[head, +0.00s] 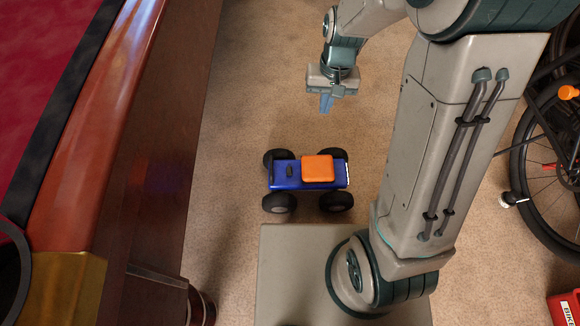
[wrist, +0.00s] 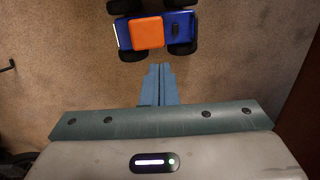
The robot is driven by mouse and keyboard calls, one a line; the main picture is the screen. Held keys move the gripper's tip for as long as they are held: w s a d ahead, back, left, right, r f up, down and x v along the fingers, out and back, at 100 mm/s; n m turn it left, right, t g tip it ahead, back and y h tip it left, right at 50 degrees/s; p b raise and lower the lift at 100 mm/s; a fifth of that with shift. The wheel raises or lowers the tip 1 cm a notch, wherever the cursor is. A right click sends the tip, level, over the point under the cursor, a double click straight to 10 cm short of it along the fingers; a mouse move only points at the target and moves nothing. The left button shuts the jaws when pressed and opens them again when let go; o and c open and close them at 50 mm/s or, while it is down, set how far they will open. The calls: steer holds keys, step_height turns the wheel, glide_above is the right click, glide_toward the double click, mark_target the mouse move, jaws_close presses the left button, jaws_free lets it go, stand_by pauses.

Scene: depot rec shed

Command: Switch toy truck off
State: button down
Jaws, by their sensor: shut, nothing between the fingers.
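The toy truck (head: 282,180) is blue with an orange block on top and black wheels. It stands upright on the carpet in front of my base. A small dark piece, perhaps the switch (head: 290,171), sits on its blue top beside the orange block. In the wrist view the truck (wrist: 183,25) is at the top edge, and the dark piece (wrist: 175,29) is right of the orange block. My gripper (head: 326,106) is shut and empty, beyond the truck and apart from it. Its blue fingers (wrist: 158,70) point toward the truck in the wrist view. The switch's position cannot be told.
A pool table (head: 118,110) with a red top and wooden side runs along the left. A bicycle wheel (head: 520,165) is at the right, with a red box (head: 565,308) at the lower right corner. The carpet (head: 245,75) around the truck is clear.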

steer(key=s+d+r, duration=0.3)
steer(key=s+r, duration=0.1)
steer(key=s, duration=0.3)
steer(key=s+d+r+t, duration=0.1)
steer(key=s+d+r, duration=0.3)
steer(key=s, duration=0.3)
steer(key=shift+r+t+h, duration=0.3)
steer(key=shift+r+h, duration=0.1)
steer(key=shift+r, duration=0.2)
